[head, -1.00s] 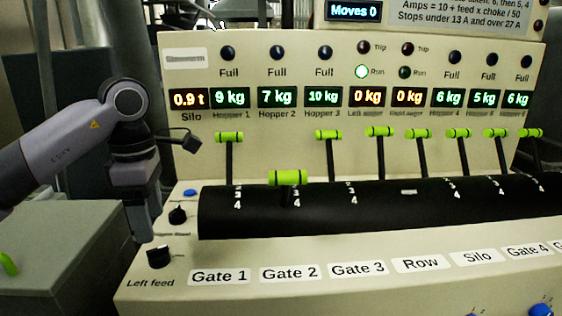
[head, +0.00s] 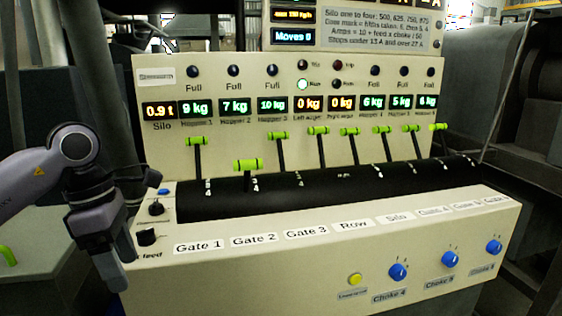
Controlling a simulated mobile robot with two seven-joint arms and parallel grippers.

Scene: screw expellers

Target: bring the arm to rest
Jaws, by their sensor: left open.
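My left arm comes in from the left edge. Its gripper (head: 117,272) points down beside the left end of the control panel (head: 320,258), close to the Left feed knob (head: 147,237). The gripper is open and nothing shows between its fingers. Whether it touches the panel's edge I cannot tell. It hides part of the Left feed label. My right gripper is not in view.
A row of green-handled levers stands on the panel; the Gate 2 lever (head: 249,166) is pulled lower than the others. Blue choke knobs (head: 398,271) and a yellow button (head: 355,279) sit at the front. A grey box (head: 40,235) stands at left.

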